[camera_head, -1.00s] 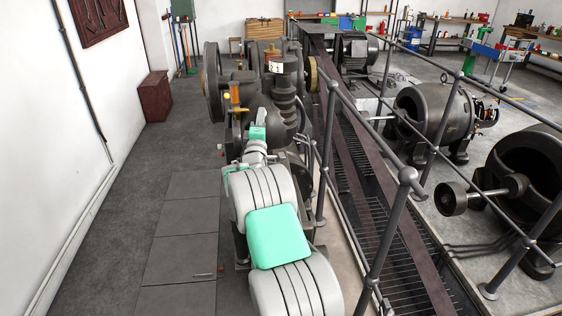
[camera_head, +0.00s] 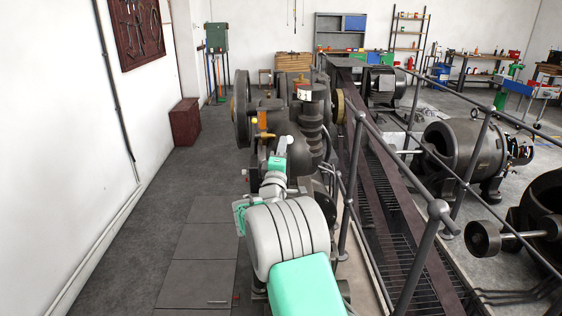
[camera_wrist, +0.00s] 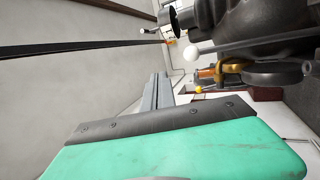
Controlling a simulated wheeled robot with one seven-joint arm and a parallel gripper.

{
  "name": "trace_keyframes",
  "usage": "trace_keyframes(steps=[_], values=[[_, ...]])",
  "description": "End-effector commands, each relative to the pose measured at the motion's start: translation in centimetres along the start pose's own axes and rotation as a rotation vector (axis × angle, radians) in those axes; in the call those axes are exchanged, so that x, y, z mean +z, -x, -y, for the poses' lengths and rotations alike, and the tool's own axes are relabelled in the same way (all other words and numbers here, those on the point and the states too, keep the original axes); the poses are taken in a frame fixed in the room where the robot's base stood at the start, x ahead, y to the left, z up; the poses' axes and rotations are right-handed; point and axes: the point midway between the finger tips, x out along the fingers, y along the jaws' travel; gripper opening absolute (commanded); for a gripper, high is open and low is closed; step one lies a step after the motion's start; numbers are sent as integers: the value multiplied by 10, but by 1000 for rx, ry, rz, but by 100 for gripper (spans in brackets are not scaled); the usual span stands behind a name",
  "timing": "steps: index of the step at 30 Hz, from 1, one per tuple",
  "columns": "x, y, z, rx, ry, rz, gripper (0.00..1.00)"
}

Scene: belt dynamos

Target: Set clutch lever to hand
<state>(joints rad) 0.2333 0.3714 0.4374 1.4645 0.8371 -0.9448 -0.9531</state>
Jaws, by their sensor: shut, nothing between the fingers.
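My gripper (camera_wrist: 160,85) is shut and empty in the wrist view, its grey fingers reaching out past the green hand. To its right a rod with a white ball knob (camera_wrist: 190,53) runs from the dark engine, apart from the fingers. A small yellow ball (camera_wrist: 198,89) shows close beside the fingers. I cannot tell which of these is the clutch lever, and no hand mark is readable. My fingertips are not clear there.
A railing (camera_head: 438,210) runs right of the engine beside a belt (camera_head: 398,210) over a grated pit. Dynamos (camera_head: 465,150) stand beyond it. The floor at left is clear up to the white wall. A dark red box (camera_head: 185,122) stands there.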

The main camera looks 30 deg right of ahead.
Motion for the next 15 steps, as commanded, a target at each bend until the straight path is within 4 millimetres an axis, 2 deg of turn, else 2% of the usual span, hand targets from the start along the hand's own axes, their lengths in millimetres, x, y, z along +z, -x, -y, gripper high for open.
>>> trace_keyframes(steps=[1, 6, 10, 15], values=[[0, 12, -3, 1, -1, 0, 0], [1, 40, -24, 2, -1, 2, 0], [0, 50, -32, 2, 0, 3, 0], [0, 53, -35, 2, 1, 3, 0]])
